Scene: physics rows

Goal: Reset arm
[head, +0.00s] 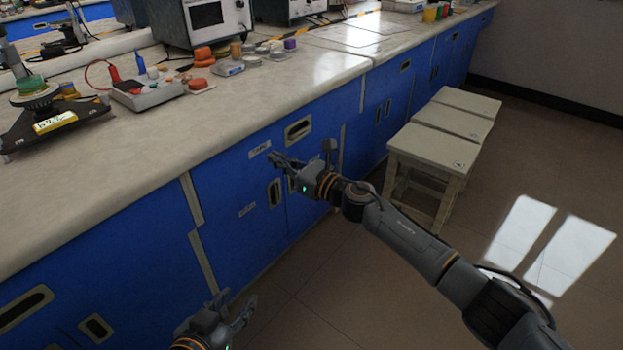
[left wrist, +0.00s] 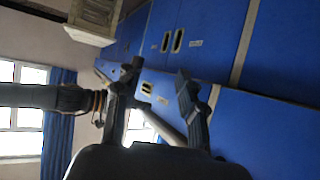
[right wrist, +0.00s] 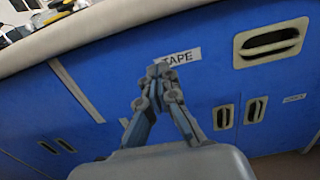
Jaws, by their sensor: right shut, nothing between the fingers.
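My right gripper (head: 274,158) is in front of the blue cabinet fronts, below the counter edge. In the right wrist view its two fingertips (right wrist: 159,71) meet with nothing between them, just in front of the "TAPE" label (right wrist: 179,58). My left gripper (head: 238,298) is low at the bottom of the head view, beside the lower cabinet doors. In the left wrist view its fingers (left wrist: 157,76) stand apart, with nothing seen between them. Both grippers appear empty. Most of my left arm is outside the head view.
Blue cabinets (head: 235,190) with recessed handles run under a pale counter (head: 220,125). The counter holds a power box (head: 147,92), a dark stand (head: 45,122), a white instrument (head: 205,20) and small colored items. Pale stools (head: 433,148) stand right of the cabinets. Floor at right is clear.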

